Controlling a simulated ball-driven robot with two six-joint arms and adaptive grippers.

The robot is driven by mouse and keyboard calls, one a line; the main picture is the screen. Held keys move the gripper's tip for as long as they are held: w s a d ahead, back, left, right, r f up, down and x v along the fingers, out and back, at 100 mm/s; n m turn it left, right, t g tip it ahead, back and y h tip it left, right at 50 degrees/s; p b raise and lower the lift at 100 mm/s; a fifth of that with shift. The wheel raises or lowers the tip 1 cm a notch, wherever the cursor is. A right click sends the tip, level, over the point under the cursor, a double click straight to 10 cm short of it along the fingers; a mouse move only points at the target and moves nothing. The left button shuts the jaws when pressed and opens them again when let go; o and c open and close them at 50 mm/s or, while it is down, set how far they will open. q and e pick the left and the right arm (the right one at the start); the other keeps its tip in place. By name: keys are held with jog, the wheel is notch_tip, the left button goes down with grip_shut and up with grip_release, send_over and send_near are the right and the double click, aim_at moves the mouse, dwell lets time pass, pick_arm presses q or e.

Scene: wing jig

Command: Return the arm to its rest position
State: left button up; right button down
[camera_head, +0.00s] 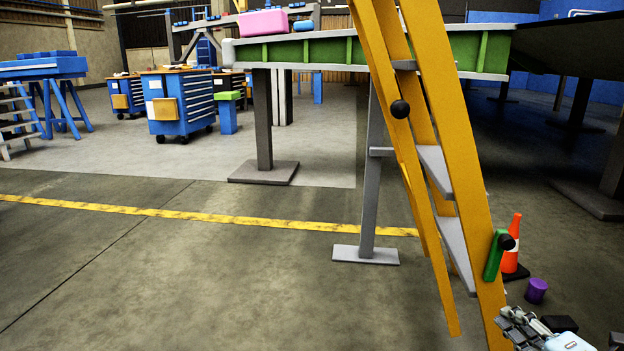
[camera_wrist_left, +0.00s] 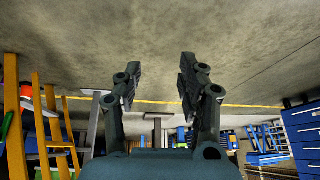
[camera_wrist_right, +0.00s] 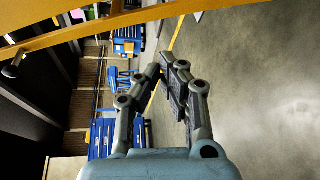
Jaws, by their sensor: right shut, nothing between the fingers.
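My right gripper (camera_head: 510,320) shows at the bottom right of the head view, low beside the foot of a yellow ladder. In the right wrist view its fingertips (camera_wrist_right: 158,70) are together with nothing between them. My left gripper (camera_wrist_left: 158,82) shows only in its own wrist view. Its two fingers stand wide apart and nothing is between them; bare concrete floor lies beyond. The left arm is outside the head view.
The yellow ladder (camera_head: 465,140) stands close to my right gripper and crosses the right wrist view. An orange cone (camera_head: 513,245) and a purple cylinder (camera_head: 536,290) are on the floor behind it. A wing jig (camera_head: 335,50) stands beyond. The floor at left is clear.

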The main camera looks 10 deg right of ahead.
jog(key=s+a+m+g+h, duration=0.1)
jog(key=s+a+m+g, duration=0.5)
jog(key=s+m, duration=0.55)
jog(key=s+a+m+g, duration=0.5)
jog(key=s+a+m, duration=0.35)
jog(key=s, duration=0.55)
pick_arm(q)
jog(key=s+a+f+g+p, duration=0.2)
jog(key=s+a+f+p, duration=0.2)
jog(key=s+f+p, duration=0.85)
pick_arm(e)
jog(key=s+d+f+g+h+p, duration=0.1)
jog(key=s+d+f+g+p, duration=0.2)
jog(key=s+f, duration=0.55)
pick_arm(q)
jog(key=s+a+r+g+y+p, duration=0.1)
jog(key=s+r+g+p, duration=0.1)
jog(key=s+p, duration=0.8)
jog(key=shift+s+a+r+n+g, duration=0.15)
jog(key=shift+s+n+g, duration=0.2)
jog(key=shift+s, duration=0.75)
pick_arm(e)
jog(key=s+d+f+m+g, duration=0.1)
jog(key=s+d, duration=0.1)
jog(key=s, duration=1.4)
jog(key=shift+d+g, duration=0.3)
jog(key=shift+d, duration=0.1)
